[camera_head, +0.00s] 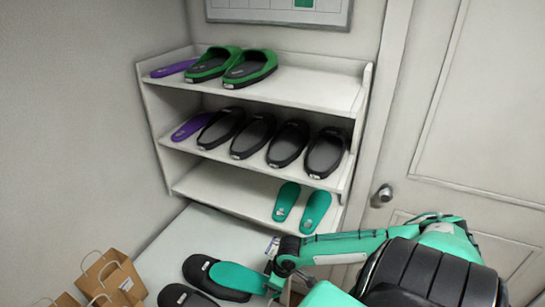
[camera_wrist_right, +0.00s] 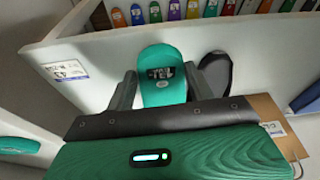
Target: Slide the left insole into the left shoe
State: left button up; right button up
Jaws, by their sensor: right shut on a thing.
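Two black shoes lie on the white table at the bottom of the head view. The upper one (camera_head: 197,268) has a teal insole (camera_head: 236,277) over its open end, its front end at the shoe's dark upper. I cannot tell how far the insole is inside. The lower shoe (camera_head: 180,297) is cut by the frame edge. My right gripper (camera_head: 272,283) is shut on the insole's near end. In the right wrist view the insole (camera_wrist_right: 163,75) stands between my fingers, with a dark shoe (camera_wrist_right: 216,70) beside it. My left gripper is not in view.
A shelf (camera_head: 285,90) at the back holds green shoes (camera_head: 250,68), several black shoes (camera_head: 288,143), purple insoles (camera_head: 190,127) and a pair of teal insoles (camera_head: 316,210). Paper bags (camera_head: 118,282) stand at the bottom left. The table (camera_head: 205,232) is clear behind the shoes.

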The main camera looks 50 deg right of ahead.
aim_at(242, 278)
jog(key=shift+s+x, duration=0.1)
jog(key=shift+x, duration=0.6)
jog(key=shift+s+x, duration=0.15)
jog(key=shift+x, duration=0.55)
jog(key=w+f+b, duration=0.1)
jog(key=w+b, duration=0.1)
jog(key=b, duration=0.1)
jog(key=w+a+f+b, duration=0.1)
jog(key=w+b, duration=0.2)
jog(key=w+f+b, duration=0.1)
jog(key=w+b, duration=0.1)
jog(key=b, duration=0.1)
jog(key=shift+w+a+f, duration=0.15)
jog(key=shift+a+f, duration=0.15)
jog(key=shift+a, duration=0.05)
jog(key=shift+w+a+f+b, duration=0.15)
jog(key=shift+w+a+b, duration=0.1)
jog(key=shift+w, duration=0.5)
jog(key=shift+w+a+f+b, duration=0.15)
jog(key=shift+w+f+b, duration=0.05)
jog(key=shift+w, duration=0.55)
jog(key=shift+w+a+f+b, duration=0.15)
jog(key=shift+w+a+b, duration=0.1)
jog(key=shift+w, duration=0.5)
jog(key=o, duration=1.1)
jog(key=shift+c, duration=0.2)
jog(key=shift+d, duration=0.1)
